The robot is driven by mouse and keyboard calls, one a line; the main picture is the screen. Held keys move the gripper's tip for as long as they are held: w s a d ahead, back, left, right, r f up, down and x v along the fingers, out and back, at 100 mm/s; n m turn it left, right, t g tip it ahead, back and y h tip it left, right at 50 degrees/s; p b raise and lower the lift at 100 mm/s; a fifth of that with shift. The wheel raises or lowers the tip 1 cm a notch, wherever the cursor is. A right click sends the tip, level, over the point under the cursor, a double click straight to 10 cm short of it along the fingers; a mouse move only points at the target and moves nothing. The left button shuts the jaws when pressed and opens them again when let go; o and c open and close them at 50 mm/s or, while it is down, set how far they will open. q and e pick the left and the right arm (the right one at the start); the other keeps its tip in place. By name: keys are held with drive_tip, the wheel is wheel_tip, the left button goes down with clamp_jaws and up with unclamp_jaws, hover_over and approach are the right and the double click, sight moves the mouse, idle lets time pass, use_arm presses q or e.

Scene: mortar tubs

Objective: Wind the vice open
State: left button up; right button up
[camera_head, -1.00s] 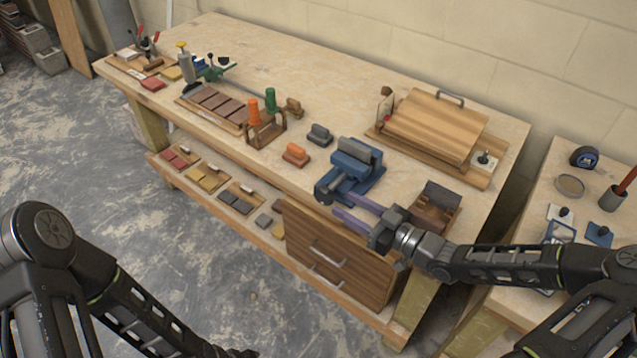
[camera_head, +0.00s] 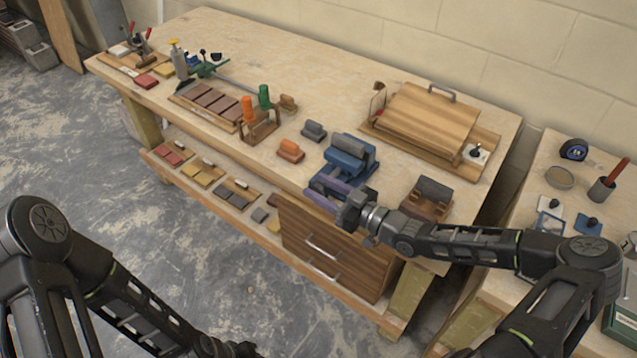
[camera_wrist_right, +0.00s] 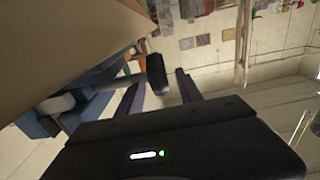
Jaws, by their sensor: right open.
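The blue vice (camera_head: 347,158) stands near the front edge of the workbench (camera_head: 330,85). It also shows at the left of the right wrist view (camera_wrist_right: 75,100), with a grey bar ending in a dark handle knob (camera_wrist_right: 157,73). My right gripper (camera_head: 317,187) is open at the front of the vice, its purple fingers pointing left along the bench edge. In the right wrist view, the knob appears between the two fingers (camera_wrist_right: 158,90), and I see no grip on it. The vice's screw is mostly hidden in the head view.
A wooden block with a dark top (camera_head: 428,197) stands right of the vice. Orange (camera_head: 290,150) and grey (camera_head: 313,131) blocks lie to its left. A wooden board with a handle (camera_head: 425,118) is behind. A drawer unit (camera_head: 335,250) hangs below the bench edge.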

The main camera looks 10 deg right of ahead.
drive_tip(key=shift+w+a, duration=0.25)
drive_tip(key=shift+w, duration=0.05)
drive_tip(key=shift+c, duration=0.4)
clamp_jaws()
